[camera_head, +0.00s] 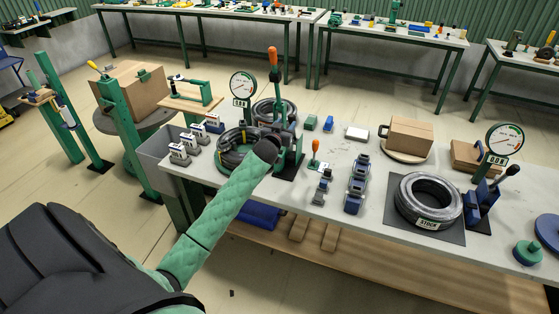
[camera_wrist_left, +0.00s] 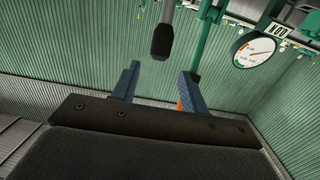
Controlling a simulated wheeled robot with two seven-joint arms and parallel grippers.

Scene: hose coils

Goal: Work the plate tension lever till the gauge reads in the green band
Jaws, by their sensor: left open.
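My left arm reaches in from the lower left in the head view, and its dark end (camera_head: 266,150) stands in front of the green lever stand (camera_head: 293,150), hiding part of it. In the wrist view, which looks upside down, my left gripper (camera_wrist_left: 158,82) is open and empty. A black grip on a grey lever (camera_wrist_left: 162,40) lies beyond the fingertips, in line with the gap and apart from them. A round gauge (camera_wrist_left: 255,52) is at the upper right there; it shows in the head view too (camera_head: 243,84). Its needle looks outside the green band. My right gripper is out of view.
An orange-handled lever (camera_head: 273,62) rises from the stand, beside black hose coils (camera_head: 240,150). A second gauge (camera_head: 504,138), a black-knobbed lever (camera_head: 512,171) and a coil on a dark mat (camera_head: 395,212) are at the right. Blue and grey blocks (camera_head: 356,185) stand mid-table.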

